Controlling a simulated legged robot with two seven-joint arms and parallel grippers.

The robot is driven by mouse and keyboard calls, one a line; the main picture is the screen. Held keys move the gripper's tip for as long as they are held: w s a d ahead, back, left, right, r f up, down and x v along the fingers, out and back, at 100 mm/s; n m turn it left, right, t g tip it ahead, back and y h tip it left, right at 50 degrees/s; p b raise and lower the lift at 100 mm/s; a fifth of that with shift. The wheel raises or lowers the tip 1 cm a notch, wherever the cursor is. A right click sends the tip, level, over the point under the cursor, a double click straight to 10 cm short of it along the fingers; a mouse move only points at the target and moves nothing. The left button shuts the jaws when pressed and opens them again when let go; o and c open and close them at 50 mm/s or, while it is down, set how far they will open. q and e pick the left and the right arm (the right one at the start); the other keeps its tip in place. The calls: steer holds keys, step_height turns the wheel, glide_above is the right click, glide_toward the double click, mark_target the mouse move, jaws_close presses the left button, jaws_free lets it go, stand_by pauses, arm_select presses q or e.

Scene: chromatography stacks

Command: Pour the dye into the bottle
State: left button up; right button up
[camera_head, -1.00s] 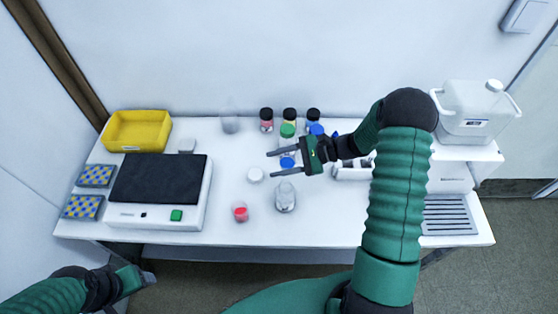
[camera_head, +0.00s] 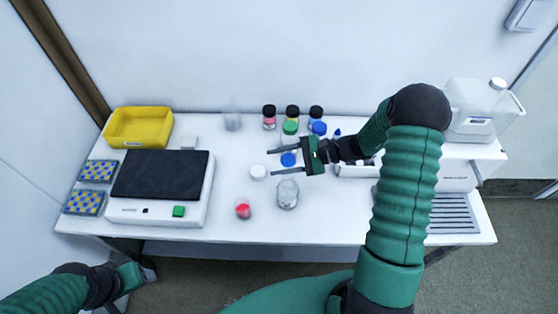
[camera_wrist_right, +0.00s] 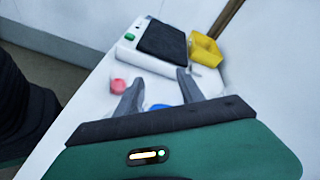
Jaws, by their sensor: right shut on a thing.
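Several capped bottles (camera_head: 292,112) and a clear vessel (camera_head: 232,120) stand at the back. A balance (camera_head: 190,207), yellow bin (camera_head: 166,140) and two patterned racks (camera_head: 84,202) fill the left. A white jug (camera_head: 474,125) and white equipment stand right. The front middle is fairly clear.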

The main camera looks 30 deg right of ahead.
steer(key=shift+d+n+b, duration=0.2)
steer(key=shift+n+b, duration=0.2)
steer(key=shift+b, duration=0.15)
steer(key=shift+a+r+n+t+b, duration=0.2)
steer(key=shift+n+t+b, duration=0.2)
steer(key=shift+t+b, duration=0.15)
steer(key=shift+f, duration=0.1)
